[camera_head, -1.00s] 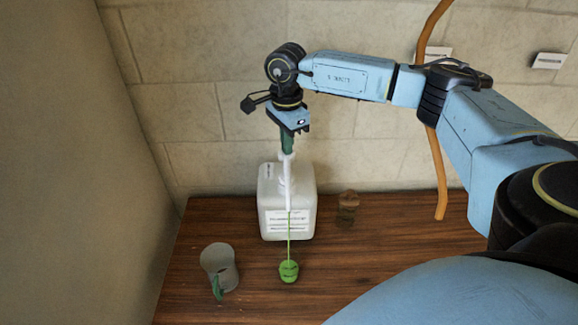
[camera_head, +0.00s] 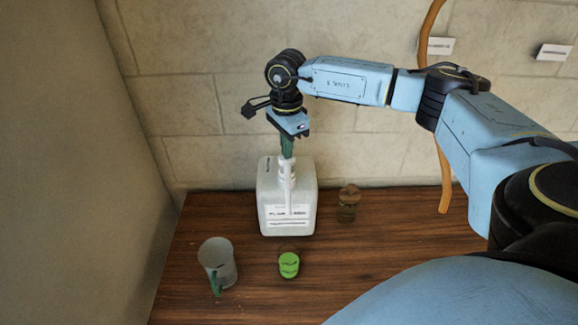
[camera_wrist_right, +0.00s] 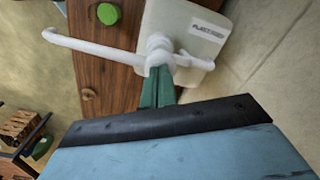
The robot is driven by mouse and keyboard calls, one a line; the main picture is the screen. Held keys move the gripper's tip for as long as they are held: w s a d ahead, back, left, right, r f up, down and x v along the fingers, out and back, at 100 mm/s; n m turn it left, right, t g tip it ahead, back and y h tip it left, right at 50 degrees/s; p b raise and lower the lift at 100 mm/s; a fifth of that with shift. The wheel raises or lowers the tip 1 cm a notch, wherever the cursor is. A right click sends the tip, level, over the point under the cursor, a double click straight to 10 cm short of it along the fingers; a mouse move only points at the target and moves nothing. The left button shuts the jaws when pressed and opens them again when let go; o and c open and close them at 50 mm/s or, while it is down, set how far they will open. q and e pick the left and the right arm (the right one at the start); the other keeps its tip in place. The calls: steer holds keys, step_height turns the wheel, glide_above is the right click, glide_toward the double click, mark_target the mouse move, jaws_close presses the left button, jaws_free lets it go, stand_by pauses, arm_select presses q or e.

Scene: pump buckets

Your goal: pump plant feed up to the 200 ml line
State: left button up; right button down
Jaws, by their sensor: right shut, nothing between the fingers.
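A white jug (camera_head: 300,195) of plant feed stands near the wall with a white pump (camera_head: 286,172) on top. In the right wrist view the pump's long spout (camera_wrist_right: 85,44) reaches left. My right gripper (camera_head: 287,150) has green fingers, shut and empty, pointing down at the pump head; they look to touch its top (camera_wrist_right: 157,68). A small vessel with bright green liquid (camera_head: 289,266) stands in front of the jug, and shows in the wrist view (camera_wrist_right: 108,14). Its marks are too small to read. My left gripper is not in view.
A grey mug (camera_head: 217,262) with a green handle stands to the left. A small brown jar (camera_head: 348,204) stands right of the jug. A wooden table (camera_head: 390,235) has free room at right. An orange-brown pipe (camera_head: 442,175) runs down the wall.

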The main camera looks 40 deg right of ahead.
steer(key=shift+r+p, duration=1.65)
steer(key=shift+r, duration=0.75)
steer(key=shift+f, duration=0.15)
steer(key=shift+s+f+b, duration=0.1)
steer(key=shift+f+b, duration=1.7)
steer(key=shift+f, duration=0.7)
steer(key=shift+r+p, duration=1.8)
steer(key=shift+r, duration=0.85)
